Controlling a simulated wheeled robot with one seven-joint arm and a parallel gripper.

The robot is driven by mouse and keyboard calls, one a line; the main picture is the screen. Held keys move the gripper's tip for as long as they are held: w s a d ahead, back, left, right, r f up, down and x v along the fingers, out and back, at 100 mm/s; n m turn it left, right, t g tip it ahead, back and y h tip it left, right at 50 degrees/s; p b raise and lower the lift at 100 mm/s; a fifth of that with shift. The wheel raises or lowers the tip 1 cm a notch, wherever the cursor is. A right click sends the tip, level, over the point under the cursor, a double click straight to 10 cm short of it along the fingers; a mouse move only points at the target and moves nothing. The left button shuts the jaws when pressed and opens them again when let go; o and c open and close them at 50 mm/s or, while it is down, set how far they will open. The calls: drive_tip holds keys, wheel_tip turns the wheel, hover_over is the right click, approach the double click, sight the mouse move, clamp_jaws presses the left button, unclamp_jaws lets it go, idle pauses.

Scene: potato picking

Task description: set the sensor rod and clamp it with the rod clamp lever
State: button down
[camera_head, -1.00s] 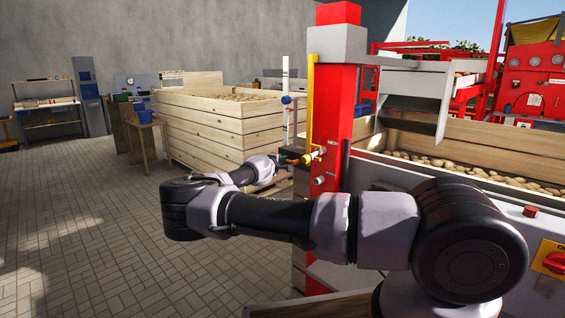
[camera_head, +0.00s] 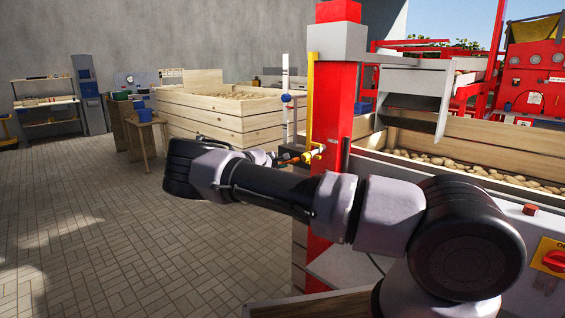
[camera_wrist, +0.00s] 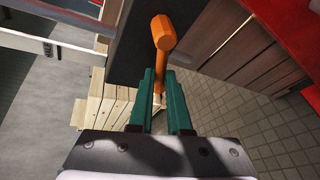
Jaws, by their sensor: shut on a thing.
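The rod clamp lever has an orange handle (camera_wrist: 163,38) with a many-sided end, seen in the wrist view. My gripper (camera_wrist: 160,78) has its green fingers shut on the handle's narrower lower part. In the head view the orange handle (camera_head: 290,160) shows small beside a yellow fitting (camera_head: 312,153) on the red post. My gripper is mostly hidden there behind my arm. A yellow upright (camera_head: 310,100) runs along the post. A blue knob (camera_head: 286,98) sits left of it, by a thin white upright (camera_head: 285,75). Which of these is the sensor rod I cannot tell.
The red post (camera_head: 335,110) stands close to my arm. A wooden crate of potatoes (camera_head: 480,140) is on the right, another wooden crate (camera_head: 210,118) behind on the left. The tiled floor at left is clear.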

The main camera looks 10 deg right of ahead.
drive_tip(key=f+n+g+h, duration=0.1)
drive_tip(key=n, duration=0.1)
drive_tip(key=s+d+f+n+g+h, duration=0.1)
drive_tip(key=n+g, duration=0.1)
drive_tip(key=s+f+n+g, duration=0.1)
drive_tip(key=n, duration=0.2)
drive_tip(key=shift+s+d+g+h, duration=0.2)
drive_tip(key=shift+d+g+h, duration=0.1)
drive_tip(key=shift+g+h, duration=0.1)
idle(0.7)
drive_tip(key=c, duration=0.9)
unclamp_jaws()
drive_tip(key=shift+d, duration=0.1)
drive_tip(key=shift+o, duration=0.2)
drive_tip(key=v, duration=1.1)
